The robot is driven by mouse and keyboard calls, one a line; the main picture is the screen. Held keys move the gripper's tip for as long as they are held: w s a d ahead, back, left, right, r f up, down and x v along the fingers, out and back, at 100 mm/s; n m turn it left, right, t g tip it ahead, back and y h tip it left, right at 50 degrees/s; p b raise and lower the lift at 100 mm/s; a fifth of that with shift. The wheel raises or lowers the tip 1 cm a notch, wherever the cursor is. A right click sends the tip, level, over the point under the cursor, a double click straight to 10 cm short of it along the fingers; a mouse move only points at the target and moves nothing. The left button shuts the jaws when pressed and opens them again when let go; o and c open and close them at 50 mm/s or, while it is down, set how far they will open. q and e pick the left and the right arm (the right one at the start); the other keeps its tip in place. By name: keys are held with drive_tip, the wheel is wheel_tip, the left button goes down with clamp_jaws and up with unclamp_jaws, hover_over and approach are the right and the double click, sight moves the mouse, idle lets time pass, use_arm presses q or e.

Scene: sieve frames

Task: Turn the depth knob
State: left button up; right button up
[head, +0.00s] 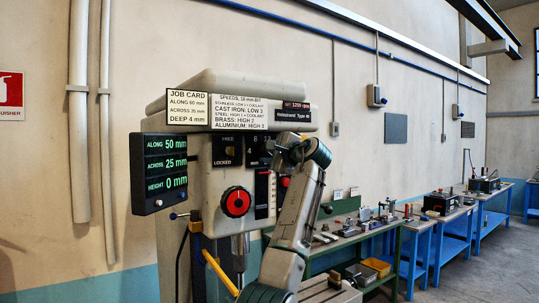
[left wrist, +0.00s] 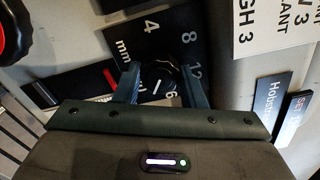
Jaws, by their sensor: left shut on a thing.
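The depth knob (left wrist: 158,72) is a dark round knob with a short white pointer line, on a black dial plate (left wrist: 150,42) marked 4, 8, 12 and mm. My left gripper (left wrist: 160,86) is shut on it, one finger on each side. I cannot tell exactly which number the pointer marks. In the head view my left gripper (head: 278,150) is at the drill head's front and hides the knob and part of the dial. The job card (head: 187,107) reads along 60 mm, across 35 mm, deep 4 mm. My right gripper is not in view.
A display (head: 164,172) reads along 50, across 25, height 0 mm. A red-and-black knob (head: 237,201) sits lower left of the dial, near a free/locked panel (head: 227,150). A red button (head: 284,182) is close to my arm. Workbenches (head: 410,240) stand to the right.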

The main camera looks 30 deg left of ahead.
use_arm(q)
drive_tip(key=n, duration=0.5)
drive_tip(key=shift+f+n+b, duration=0.1)
drive_tip(key=shift+n+b, duration=0.2)
drive_tip(key=shift+b, duration=0.05)
drive_tip(key=n, duration=0.5)
drive_tip(key=n+b, duration=0.1)
drive_tip(key=n, duration=0.4)
drive_tip(key=shift+n, duration=0.4)
drive_tip(key=n, duration=0.5)
drive_tip(key=shift+n, duration=0.3)
drive_tip(key=n, duration=1)
drive_tip(key=shift+n, duration=0.4)
drive_tip(key=n, duration=0.5)
drive_tip(key=shift+b, duration=0.3)
drive_tip(key=n, duration=0.5)
